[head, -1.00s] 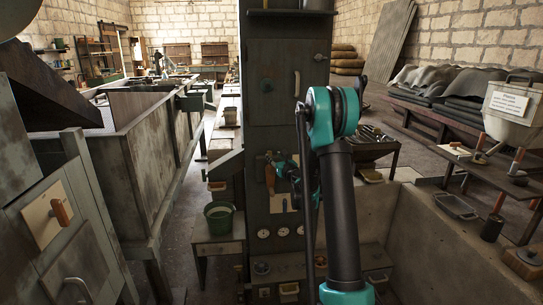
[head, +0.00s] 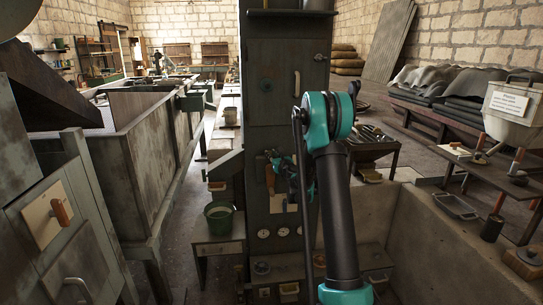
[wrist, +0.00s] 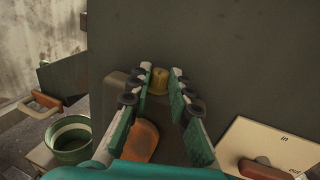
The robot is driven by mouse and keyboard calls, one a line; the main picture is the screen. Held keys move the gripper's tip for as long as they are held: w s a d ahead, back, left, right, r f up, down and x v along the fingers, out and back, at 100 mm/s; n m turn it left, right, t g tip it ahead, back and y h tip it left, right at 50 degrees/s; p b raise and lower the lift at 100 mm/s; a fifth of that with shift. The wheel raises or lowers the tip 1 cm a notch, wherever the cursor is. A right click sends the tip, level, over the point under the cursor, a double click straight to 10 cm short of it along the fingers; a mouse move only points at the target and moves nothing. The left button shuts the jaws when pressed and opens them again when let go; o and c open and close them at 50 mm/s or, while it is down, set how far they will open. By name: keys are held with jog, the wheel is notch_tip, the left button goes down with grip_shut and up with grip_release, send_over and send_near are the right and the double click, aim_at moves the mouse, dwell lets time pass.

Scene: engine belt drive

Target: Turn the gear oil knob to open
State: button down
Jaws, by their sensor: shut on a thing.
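A small brass knob (wrist: 159,81), which looks like the gear oil knob, sits on the dark green panel in the wrist view. My gripper (wrist: 161,74) has its two fingertips on either side of the knob and is shut on it. An orange-brown handle (wrist: 141,140) shows below the knob, partly behind the left finger. In the head view my gripper (head: 271,155) is at the front of the tall dark cabinet (head: 283,100), above the handle (head: 270,178). The knob is too small and covered to make out there.
A green bucket (head: 219,217) stands left of the cabinet. A concrete trough wall (head: 440,230) is at right, a metal bin (head: 150,140) at left.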

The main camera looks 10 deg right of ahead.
jog(key=shift+h, duration=0.3)
jog(key=shift+w+a+m+g+h, duration=0.1)
jog(key=shift+a+m+g+h, duration=0.35)
jog(key=shift+m+h, duration=1.65)
jog(key=shift+w+a+m+g+h, duration=0.1)
jog(key=shift+a+m+g+h, duration=0.35)
jog(key=shift+m+h, duration=1.65)
jog(key=shift+a+m+g+h, duration=0.2)
jog(key=shift+m+g+h, duration=0.6)
jog(key=shift+h, duration=2.4)
jog(key=shift+m, duration=0.3)
jog(key=c, duration=1.4)
grip_release()
